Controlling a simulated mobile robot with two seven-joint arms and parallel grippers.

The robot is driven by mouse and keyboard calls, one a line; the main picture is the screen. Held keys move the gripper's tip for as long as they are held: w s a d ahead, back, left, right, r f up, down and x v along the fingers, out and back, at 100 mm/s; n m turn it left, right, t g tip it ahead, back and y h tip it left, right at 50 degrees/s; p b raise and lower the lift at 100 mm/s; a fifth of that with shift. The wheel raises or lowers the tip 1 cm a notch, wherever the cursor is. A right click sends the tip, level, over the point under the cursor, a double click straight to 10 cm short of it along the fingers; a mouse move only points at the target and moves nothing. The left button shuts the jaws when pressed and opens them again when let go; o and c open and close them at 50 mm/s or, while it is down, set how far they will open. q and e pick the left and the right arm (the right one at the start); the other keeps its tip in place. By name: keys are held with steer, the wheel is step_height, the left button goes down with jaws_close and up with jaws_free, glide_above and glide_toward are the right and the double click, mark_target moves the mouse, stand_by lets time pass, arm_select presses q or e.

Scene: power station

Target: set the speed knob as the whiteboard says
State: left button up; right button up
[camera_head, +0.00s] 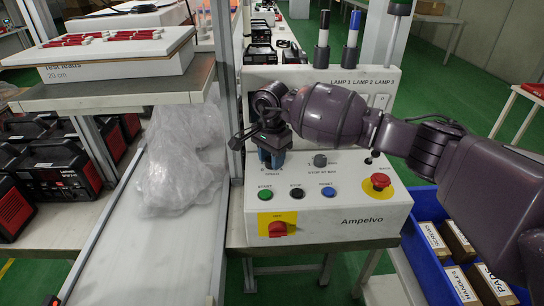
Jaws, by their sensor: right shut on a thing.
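The control panel (350,220) is a pale sloped box marked Ampelvo. My right arm comes in from the right across it, and my right gripper (270,157) points down at the panel's upper left. The gripper is shut on the speed knob there, which it mostly hides, so I cannot read the knob's setting. A dial marking shows partly below the fingers. My left gripper is not in view. No whiteboard text can be read here.
Beside the knob are a small dark knob (320,160), green (265,194), black (297,193) and blue (328,192) buttons, a red emergency button (380,181) and a red-yellow switch (277,228). Lamps rise behind. Clear plastic (180,165) lies left; a blue crate (425,265) stands right.

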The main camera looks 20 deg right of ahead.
steer(key=shift+r+m, duration=0.1)
steer(key=shift+m, duration=1.1)
steer(key=shift+p, duration=0.3)
steer(key=o, duration=0.9)
steer(key=shift+r+p, duration=0.4)
steer(key=shift+r, duration=4.95)
